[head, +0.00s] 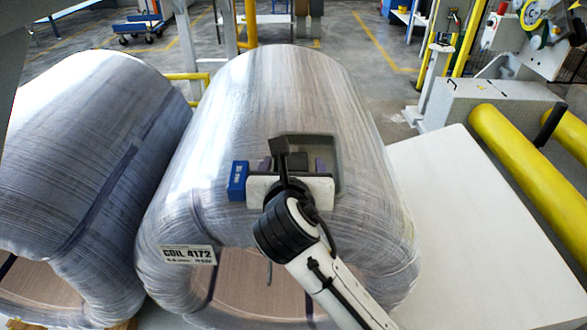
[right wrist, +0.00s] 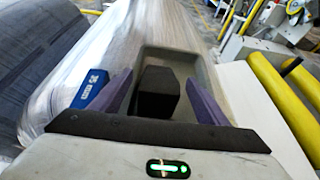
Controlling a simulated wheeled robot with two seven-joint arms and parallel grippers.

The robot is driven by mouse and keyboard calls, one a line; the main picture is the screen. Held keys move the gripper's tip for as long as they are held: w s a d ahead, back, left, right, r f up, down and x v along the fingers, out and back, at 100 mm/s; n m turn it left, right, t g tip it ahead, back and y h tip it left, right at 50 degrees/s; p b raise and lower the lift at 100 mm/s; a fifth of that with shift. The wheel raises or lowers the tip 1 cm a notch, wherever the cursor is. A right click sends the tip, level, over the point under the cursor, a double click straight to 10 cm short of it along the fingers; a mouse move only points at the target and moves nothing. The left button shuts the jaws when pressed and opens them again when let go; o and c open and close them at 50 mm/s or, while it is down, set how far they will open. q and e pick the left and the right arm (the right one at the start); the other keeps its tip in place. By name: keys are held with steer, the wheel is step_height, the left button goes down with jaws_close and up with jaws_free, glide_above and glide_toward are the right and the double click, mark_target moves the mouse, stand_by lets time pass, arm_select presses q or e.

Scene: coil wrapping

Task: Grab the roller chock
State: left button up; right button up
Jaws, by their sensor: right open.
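A black block with slanted sides (right wrist: 157,96), which looks like the roller chock, sits in a shallow grey-green tray (right wrist: 205,72) on top of the wrapped coil. My right gripper (right wrist: 158,80) is open, with one purple finger on each side of the block. In the head view, my right gripper (head: 292,164) reaches over the front part of the tray (head: 332,158) and hides most of the block. My left gripper is not in view.
A blue box with a white label (head: 238,181) lies just left of the gripper. The tray rests on the wrapped coil (head: 225,110), labelled COIL 4172. A second coil (head: 80,140) stands at left. At right are a white surface (head: 450,220) and yellow rollers (head: 520,150).

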steer(key=shift+x, duration=0.9)
steer(key=shift+c, duration=0.5)
